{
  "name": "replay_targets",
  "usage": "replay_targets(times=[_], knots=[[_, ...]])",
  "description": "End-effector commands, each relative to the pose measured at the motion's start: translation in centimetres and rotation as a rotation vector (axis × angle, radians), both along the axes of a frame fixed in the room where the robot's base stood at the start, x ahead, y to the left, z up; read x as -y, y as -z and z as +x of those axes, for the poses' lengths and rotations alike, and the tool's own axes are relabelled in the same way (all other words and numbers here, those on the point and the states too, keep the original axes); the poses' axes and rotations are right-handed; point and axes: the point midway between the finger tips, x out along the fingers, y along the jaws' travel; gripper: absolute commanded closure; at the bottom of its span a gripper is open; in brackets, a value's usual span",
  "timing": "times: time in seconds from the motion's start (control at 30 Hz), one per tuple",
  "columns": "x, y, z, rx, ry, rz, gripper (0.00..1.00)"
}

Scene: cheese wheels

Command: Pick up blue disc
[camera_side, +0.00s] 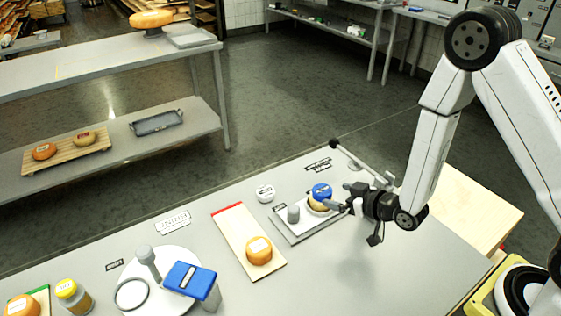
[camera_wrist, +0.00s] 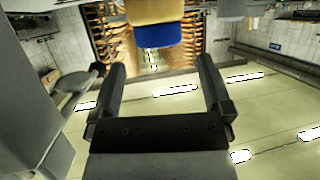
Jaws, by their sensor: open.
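The blue disc (camera_side: 322,190) lies on top of an orange cheese wheel (camera_side: 318,205) on a grey plate (camera_side: 293,236) in the side view. The wrist view is upside down; there the blue disc (camera_wrist: 158,36) shows beyond the fingertips, with the yellow-orange cheese (camera_wrist: 155,12) against its underside. My gripper (camera_side: 338,206) points level to the left, close to the right side of the cheese and disc. In the wrist view, my gripper (camera_wrist: 162,68) is open with nothing between its fingers. Contact between fingertips and cheese cannot be told.
A small grey cylinder (camera_side: 293,214) stands left of the cheese. A board with a red end (camera_side: 234,223) bears another cheese wheel (camera_side: 259,250). A round white stand (camera_side: 140,270) with a blue-topped block (camera_side: 189,279) is at front left. The table's right part is clear.

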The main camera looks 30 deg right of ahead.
Motion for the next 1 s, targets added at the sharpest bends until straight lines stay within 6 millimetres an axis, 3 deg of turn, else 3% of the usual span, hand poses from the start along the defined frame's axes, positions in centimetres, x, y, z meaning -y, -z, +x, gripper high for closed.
replay_targets(times=[0.27,0.7,1.0], knots=[[-0.1,0.2,0.8,0.001,0.000,0.000,0.00],[-0.7,1.6,4.5,-0.001,0.001,0.000,0.00],[-0.8,1.8,4.8,-0.001,0.001,-0.001,0.00]])
